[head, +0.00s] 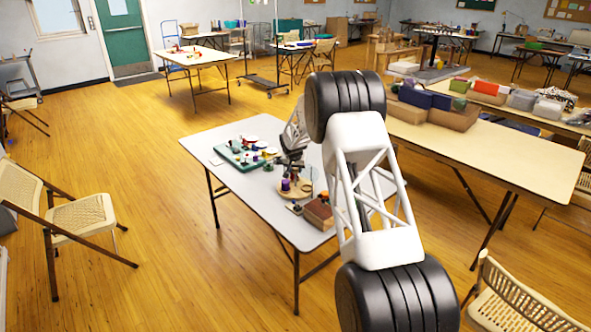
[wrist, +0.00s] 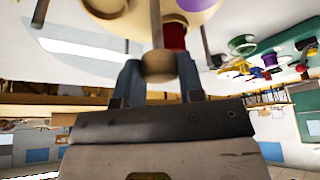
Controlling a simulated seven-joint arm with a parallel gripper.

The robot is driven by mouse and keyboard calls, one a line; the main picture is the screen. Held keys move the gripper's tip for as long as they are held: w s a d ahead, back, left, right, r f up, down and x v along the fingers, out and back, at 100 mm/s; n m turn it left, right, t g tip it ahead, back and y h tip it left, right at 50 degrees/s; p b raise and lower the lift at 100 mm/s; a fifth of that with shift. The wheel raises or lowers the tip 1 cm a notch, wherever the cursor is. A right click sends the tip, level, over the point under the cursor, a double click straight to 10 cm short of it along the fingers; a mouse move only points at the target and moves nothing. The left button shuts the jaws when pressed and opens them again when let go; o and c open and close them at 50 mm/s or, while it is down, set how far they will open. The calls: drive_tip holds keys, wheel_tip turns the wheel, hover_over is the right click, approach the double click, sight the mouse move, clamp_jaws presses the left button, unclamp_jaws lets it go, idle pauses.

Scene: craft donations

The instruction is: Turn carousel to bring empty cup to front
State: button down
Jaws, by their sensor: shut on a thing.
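The carousel is a round light-wood disc (head: 304,194) on the grey table, partly hidden by my arm. It carries a purple item (head: 285,185) and other small pieces. In the wrist view, the disc's edge (wrist: 105,8) shows at the top, with a red cup (wrist: 174,36) and a purple-filled cup (wrist: 196,4). A wooden knob (wrist: 158,66) on a post stands between my fingers. My gripper (wrist: 158,78) is shut on this knob; it also shows over the carousel in the head view (head: 291,166).
A green tray (head: 229,154) with several coloured craft items lies left of the carousel. A brown box (head: 319,214) sits at the table's front right. The grey table (head: 238,199) is bare at its left front. A long cream table (head: 500,160) stands to the right.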

drive_tip(key=shift+m, duration=0.4)
drive_tip(key=shift+a+m+g+h, duration=0.15)
drive_tip(key=shift+m+h, duration=0.35)
drive_tip(key=shift+m, duration=0.7)
drive_tip(key=shift+d+m+g+h, duration=0.1)
drive_tip(key=shift+m+g+h, duration=0.3)
drive_tip(key=shift+m, duration=0.8)
drive_tip(key=shift+w+m+g+h, duration=0.1)
drive_tip(key=shift+m+g+h, duration=0.3)
drive_tip(key=shift+m, duration=1)
drive_tip(key=shift+m+g+h, duration=0.15)
drive_tip(key=shift+m+h, duration=0.35)
drive_tip(key=shift+m, duration=0.9)
drive_tip(key=shift+w+a+m+g+h, duration=0.15)
drive_tip(key=shift+m+g, duration=0.45)
drive_tip(key=shift+m, duration=0.85)
drive_tip(key=shift+s+d+m+g+h, duration=0.15)
drive_tip(key=shift+m+g, duration=0.45)
drive_tip(key=shift+m, duration=0.85)
drive_tip(key=shift+w+a+m+g, duration=0.1)
drive_tip(key=shift+m+g, duration=0.35)
drive_tip(key=shift+m, duration=0.8)
drive_tip(key=shift+w+m+g, duration=0.1)
drive_tip(key=shift+m+g, duration=0.35)
drive_tip(key=shift+m, duration=0.8)
drive_tip(key=shift+m+y, duration=0.4)
drive_tip(key=c, duration=0.8)
unclamp_jaws()
drive_tip(key=shift+o, duration=0.2)
